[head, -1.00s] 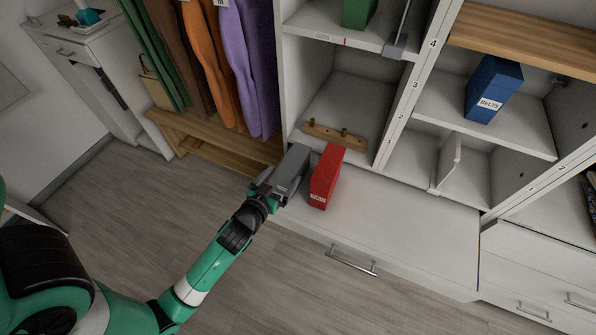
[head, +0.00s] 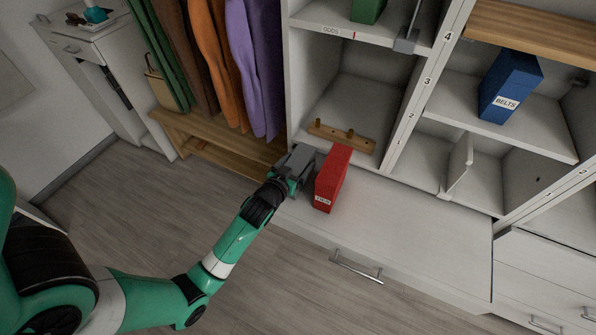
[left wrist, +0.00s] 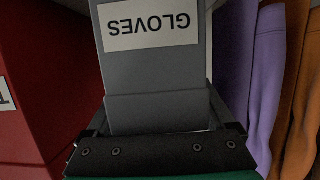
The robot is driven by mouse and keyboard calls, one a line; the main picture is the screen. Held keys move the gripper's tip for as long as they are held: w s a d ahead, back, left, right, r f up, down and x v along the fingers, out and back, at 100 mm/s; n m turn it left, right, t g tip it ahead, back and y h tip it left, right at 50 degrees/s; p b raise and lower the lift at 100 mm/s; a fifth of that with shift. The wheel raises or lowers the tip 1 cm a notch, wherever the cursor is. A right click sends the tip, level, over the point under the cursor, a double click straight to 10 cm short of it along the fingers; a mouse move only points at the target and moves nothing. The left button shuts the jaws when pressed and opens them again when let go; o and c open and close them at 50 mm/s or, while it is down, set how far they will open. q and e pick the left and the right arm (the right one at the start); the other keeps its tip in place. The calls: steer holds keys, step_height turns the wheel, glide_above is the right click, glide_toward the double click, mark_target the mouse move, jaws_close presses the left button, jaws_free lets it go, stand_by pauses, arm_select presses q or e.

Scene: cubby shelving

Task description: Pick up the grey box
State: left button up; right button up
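The grey box (head: 301,157) stands on the white ledge, left of a red box, in the head view. In the left wrist view the grey box (left wrist: 155,75) fills the middle, with an upside-down GLOVES label. My left gripper (head: 287,178) is at the near end of the grey box. Its fingers (left wrist: 160,115) lie on both sides of the box, very close to its sides. I cannot tell whether they press on it. The gripper hides the box's near lower part. My right gripper is not in view.
The red box (head: 333,178) stands close on the right. A wooden strip with pegs (head: 341,137) lies behind it in the cubby. Hanging clothes (head: 250,70) are at the left, above a wooden bench (head: 215,150). The ledge (head: 420,215) is clear to the right.

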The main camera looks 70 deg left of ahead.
arm_select(q)
steer(key=c, duration=1.3)
step_height(320, 180, up, 10)
steer(key=p, duration=0.5)
steer(key=shift+f, duration=0.2)
steer(key=shift+r+p, duration=0.25)
steer(key=shift+p, duration=0.05)
